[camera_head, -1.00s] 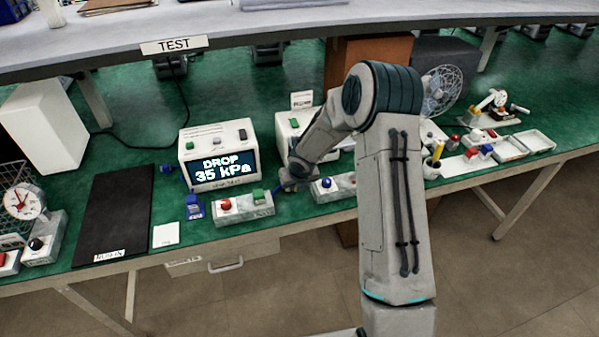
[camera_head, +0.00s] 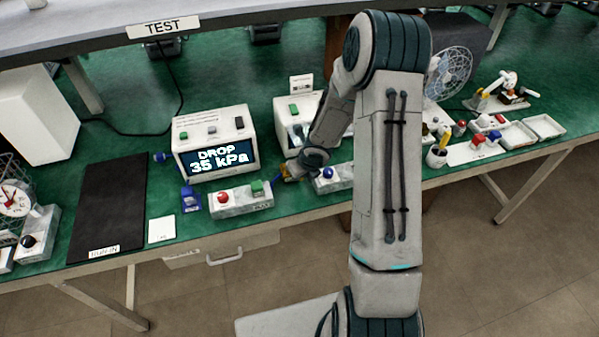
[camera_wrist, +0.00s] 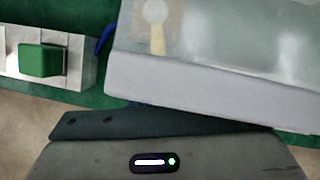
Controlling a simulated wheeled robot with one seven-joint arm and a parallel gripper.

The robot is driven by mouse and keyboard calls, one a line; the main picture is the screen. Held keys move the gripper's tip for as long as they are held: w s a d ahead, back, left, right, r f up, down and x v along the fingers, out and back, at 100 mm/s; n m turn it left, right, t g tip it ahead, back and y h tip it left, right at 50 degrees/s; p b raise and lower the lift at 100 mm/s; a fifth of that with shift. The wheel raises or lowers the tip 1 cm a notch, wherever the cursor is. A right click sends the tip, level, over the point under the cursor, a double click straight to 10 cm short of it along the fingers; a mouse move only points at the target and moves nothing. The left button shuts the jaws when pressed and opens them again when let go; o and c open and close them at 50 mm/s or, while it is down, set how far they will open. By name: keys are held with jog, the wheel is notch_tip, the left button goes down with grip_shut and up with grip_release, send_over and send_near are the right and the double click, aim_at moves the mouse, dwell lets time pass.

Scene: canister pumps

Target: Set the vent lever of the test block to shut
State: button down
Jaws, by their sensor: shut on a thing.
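The test block (camera_head: 240,203) is a pale grey block at the bench's front edge, with a red knob (camera_head: 223,197) and a green lever (camera_head: 257,188) on top. In the wrist view the green lever (camera_wrist: 40,60) is at the upper left on its metal block. My gripper (camera_head: 284,177) is just right of the block, apart from the green lever. A blue piece (camera_head: 276,182) shows between gripper and block. Which way the lever is set I cannot tell.
A white meter (camera_head: 216,142) behind the block reads "DROP 35 kPa". A blue-knobbed block (camera_head: 333,178) stands close right of my gripper. A blue clip-like part (camera_head: 191,199) and a white card (camera_head: 161,229) lie left. A black mat (camera_head: 108,205) is farther left.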

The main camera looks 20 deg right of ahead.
jog(key=c, duration=1.4)
grip_release()
jog(key=p+v, duration=0.7)
jog(key=v, duration=0.6)
jog(key=shift+s+r, duration=0.15)
jog(key=shift+r, duration=0.15)
jog(key=shift+d, duration=0.1)
